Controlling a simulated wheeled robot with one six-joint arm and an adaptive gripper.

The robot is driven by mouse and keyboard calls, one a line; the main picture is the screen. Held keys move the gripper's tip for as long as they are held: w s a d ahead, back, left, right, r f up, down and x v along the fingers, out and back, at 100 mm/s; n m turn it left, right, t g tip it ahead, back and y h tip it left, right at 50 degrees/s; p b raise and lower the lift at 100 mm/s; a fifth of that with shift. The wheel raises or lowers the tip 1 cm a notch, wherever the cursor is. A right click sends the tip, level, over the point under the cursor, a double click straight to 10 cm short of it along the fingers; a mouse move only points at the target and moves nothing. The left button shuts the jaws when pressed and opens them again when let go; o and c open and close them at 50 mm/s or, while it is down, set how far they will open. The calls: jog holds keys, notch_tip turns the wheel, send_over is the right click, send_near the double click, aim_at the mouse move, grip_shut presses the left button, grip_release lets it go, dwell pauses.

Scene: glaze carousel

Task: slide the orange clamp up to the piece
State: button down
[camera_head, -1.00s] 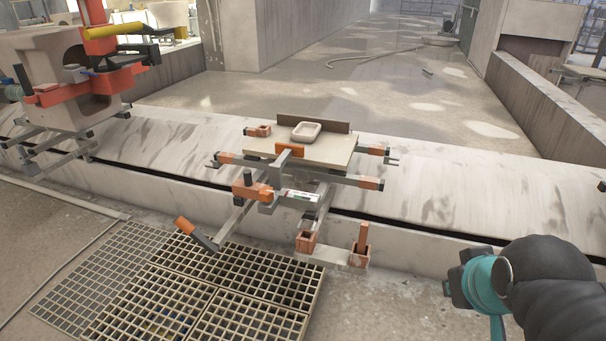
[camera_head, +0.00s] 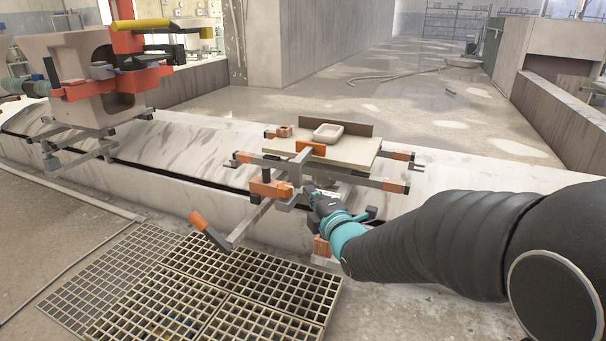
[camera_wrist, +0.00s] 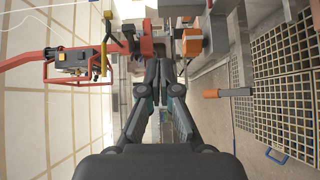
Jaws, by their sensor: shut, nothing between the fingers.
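The piece, a small pale rectangular dish (camera_head: 328,132), sits on a beige board (camera_head: 350,152) with a brown back rail. An orange block (camera_head: 311,148) stands upright at the board's front edge, a little in front of the piece. A larger orange clamp block (camera_head: 270,187) sits lower, on the grey bars in front of the board. I cannot tell which orange part is the named clamp. My gripper (camera_head: 308,190) is shut and empty, just right of the lower block; contact is unclear. In the wrist view its fingers (camera_wrist: 160,72) are together, with an orange block (camera_wrist: 192,42) ahead to the right.
An orange-handled lever (camera_head: 209,230) sticks out front left above the floor grating (camera_head: 240,285). Orange-tipped bars (camera_head: 396,186) flank the board. Another station with a red clamp (camera_head: 105,84) stands at the far left. Open floor lies behind the pale curved ledge.

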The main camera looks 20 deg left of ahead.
jog(key=a, duration=0.1)
send_near(295, 163)
jog(key=x, duration=0.3)
jog(key=p+x, duration=0.1)
jog(key=x, duration=0.1)
jog(key=shift+s+a, duration=0.3)
jog(key=shift+a, duration=0.05)
jog(key=shift+w, duration=0.75)
